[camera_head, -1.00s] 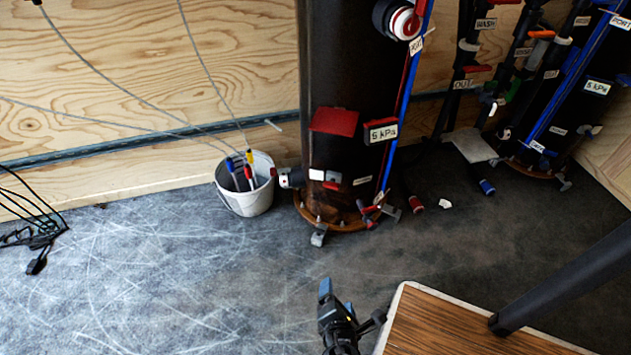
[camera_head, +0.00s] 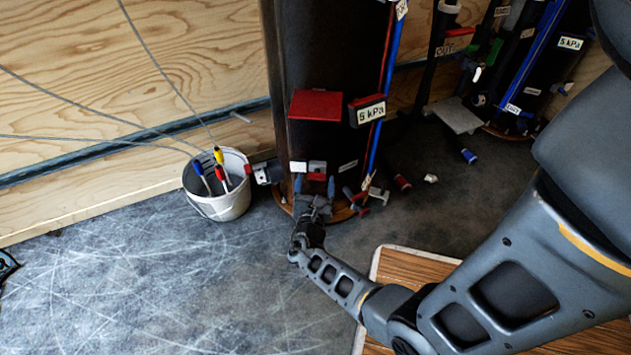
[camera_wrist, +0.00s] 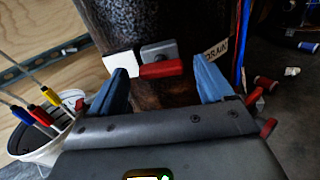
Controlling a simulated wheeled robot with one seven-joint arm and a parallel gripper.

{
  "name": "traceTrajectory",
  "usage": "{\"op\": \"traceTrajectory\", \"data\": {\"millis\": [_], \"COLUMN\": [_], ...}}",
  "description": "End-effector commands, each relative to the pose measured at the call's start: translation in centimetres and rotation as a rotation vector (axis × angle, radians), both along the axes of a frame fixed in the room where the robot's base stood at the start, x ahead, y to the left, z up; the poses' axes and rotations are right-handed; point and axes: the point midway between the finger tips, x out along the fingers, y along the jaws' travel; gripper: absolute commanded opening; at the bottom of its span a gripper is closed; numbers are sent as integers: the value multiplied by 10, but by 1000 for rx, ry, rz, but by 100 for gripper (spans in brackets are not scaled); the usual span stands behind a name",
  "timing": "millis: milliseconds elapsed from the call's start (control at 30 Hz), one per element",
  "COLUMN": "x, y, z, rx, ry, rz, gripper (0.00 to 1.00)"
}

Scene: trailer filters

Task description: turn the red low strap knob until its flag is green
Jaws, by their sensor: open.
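A small grey block with a red bar (camera_head: 317,168) sits low on the front of the black cylinder (camera_head: 335,60). In the wrist view the red bar (camera_wrist: 160,69) lies under a grey block (camera_wrist: 160,50), with a white piece (camera_wrist: 118,63) at its left. I cannot tell which part is the knob and which the flag; no green shows there. My gripper (camera_head: 315,186) is open just in front of it. In the wrist view its blue fingertips (camera_wrist: 160,84) stand on either side of the red bar, with nothing visibly gripped; contact cannot be told.
A white bucket (camera_head: 222,205) with coloured-handled tools stands left of the cylinder, beside a grey fitting (camera_head: 265,172). Red-ended pipes (camera_head: 370,196) lie right.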

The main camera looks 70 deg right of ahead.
Motion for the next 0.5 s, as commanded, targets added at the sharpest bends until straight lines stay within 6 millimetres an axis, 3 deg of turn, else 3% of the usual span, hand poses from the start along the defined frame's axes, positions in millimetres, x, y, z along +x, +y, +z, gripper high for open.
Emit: {"op": "traceTrajectory", "data": {"millis": [200, 467, 500], "x": [2, 3, 3], "y": [-15, -16, -16], "z": [-1, 0, 0], "rx": [1, 1, 1], "ry": [0, -1, -1], "rz": [-1, 0, 0], "gripper": [81, 81, 77]}}
